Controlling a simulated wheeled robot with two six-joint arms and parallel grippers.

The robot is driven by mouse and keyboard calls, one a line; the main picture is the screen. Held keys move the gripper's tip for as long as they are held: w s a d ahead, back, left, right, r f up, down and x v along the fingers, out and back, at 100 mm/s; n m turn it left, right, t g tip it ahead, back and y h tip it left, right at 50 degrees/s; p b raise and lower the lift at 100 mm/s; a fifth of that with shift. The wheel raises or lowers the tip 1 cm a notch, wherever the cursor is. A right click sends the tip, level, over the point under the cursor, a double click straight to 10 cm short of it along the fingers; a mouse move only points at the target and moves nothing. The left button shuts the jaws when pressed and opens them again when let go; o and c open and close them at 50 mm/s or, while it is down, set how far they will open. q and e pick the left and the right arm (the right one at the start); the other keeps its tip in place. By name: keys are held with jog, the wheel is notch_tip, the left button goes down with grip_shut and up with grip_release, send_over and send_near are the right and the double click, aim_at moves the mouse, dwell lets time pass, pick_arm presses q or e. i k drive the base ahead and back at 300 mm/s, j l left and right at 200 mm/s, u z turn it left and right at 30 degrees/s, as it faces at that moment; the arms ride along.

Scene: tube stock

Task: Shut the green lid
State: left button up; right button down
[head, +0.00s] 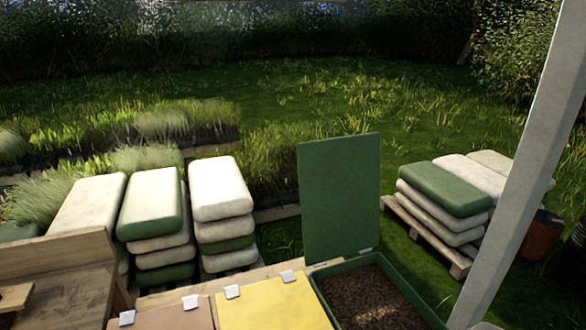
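The green lid (340,197) stands upright, hinged at the back edge of a green bin (419,299). The bin is open, and brown, soil-like material (370,298) shows inside it. The front of the bin is cut off by the bottom of the picture. Neither of my grippers shows in the head view.
A yellow lid (272,306) and a tan lid (172,315) lie flat left of the green bin. A wooden bench (65,290) is at the lower left. A pale post (527,165) rises at the right. Stacked sacks (220,190) stand behind, with more sacks (447,188) on a pallet at right.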

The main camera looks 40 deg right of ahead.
aim_at(339, 177)
jog(key=l+z, duration=0.1)
jog(key=z, duration=0.3)
jog(key=l+z, duration=0.1)
jog(key=z, duration=0.35)
jog(key=k+l+z, duration=0.1)
jog(key=z, duration=0.3)
jog(key=l+z, duration=0.15)
jog(key=z, duration=0.25)
